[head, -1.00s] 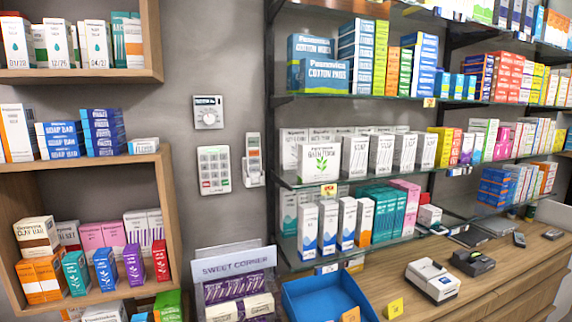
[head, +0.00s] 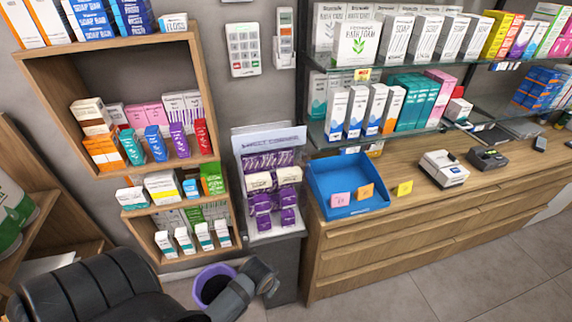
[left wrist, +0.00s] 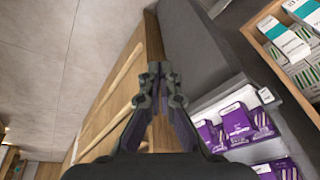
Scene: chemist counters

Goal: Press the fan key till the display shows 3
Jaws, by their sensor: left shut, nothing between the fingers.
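A white keypad (head: 243,50) with rows of keys hangs on the grey wall near the top of the head view. A white remote-like handset (head: 285,38) sits in a wall holder just right of it. The labels are too small to read, so I cannot tell which key is the fan key. The wall unit with a small display is out of view. My left gripper (head: 268,279) is low in front of the counter's left end, well below the keypad. In the left wrist view its fingers (left wrist: 160,70) are shut and empty. My right gripper is not in view.
A wooden shelf (head: 45,100) with boxes stands left. A blue tray (head: 322,185) and a card reader (head: 488,158) are on the counter. A purple-rimmed bin (head: 200,280) is beside the gripper.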

